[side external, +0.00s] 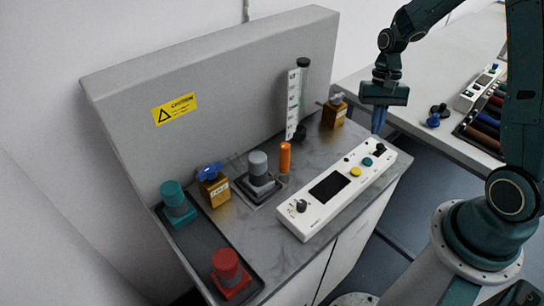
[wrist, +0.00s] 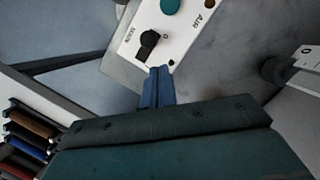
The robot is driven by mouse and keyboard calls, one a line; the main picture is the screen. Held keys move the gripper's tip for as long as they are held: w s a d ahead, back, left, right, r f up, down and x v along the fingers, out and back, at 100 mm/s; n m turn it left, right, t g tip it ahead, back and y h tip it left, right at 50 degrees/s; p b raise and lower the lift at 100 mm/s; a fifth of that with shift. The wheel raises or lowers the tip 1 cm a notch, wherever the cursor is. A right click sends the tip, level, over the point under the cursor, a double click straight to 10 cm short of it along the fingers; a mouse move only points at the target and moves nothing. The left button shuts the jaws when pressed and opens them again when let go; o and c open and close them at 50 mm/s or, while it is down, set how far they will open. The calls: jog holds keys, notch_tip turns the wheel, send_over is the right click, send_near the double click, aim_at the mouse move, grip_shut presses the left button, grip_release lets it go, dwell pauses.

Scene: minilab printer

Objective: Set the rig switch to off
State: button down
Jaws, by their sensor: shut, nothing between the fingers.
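A white control panel (side external: 337,188) lies on the grey bench top, with a dark screen (side external: 329,187). A black rotary switch (side external: 380,148) is at its right end, and a second black knob (side external: 301,205) is at its left end. In the wrist view the right-end switch (wrist: 148,42) stands beside small lettering that is hard to read. I cannot tell which knob is the rig switch. My gripper (side external: 377,132) is over the panel's right end, pointing down. Its blue fingers (wrist: 160,72) are shut and empty, close to the switch but apparently apart from it.
A teal button (side external: 367,162) and a yellow button (side external: 356,171) sit on the panel. Orange valve blocks (side external: 334,112), a tall white column (side external: 296,98) and a grey cylinder (side external: 258,165) stand behind it. A second table (side external: 430,122) with coloured rolls is to the right, across a gap.

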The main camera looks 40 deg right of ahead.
jog(key=w+d+v, duration=0.1)
jog(key=v, duration=1)
jog(key=shift+f, duration=0.25)
jog(key=s+a+r+n+t+h, duration=0.2)
jog(key=s+a+r+n+t, duration=0.2)
jog(key=s+a+r, duration=0.4)
jog(key=s+a+r+n+t, duration=0.2)
jog(key=s+a+n+t, duration=0.2)
jog(key=s, duration=0.5)
jog(key=shift+a+r+n, duration=0.4)
jog(key=shift+a+n, duration=0.1)
jog(key=shift+a, duration=0.85)
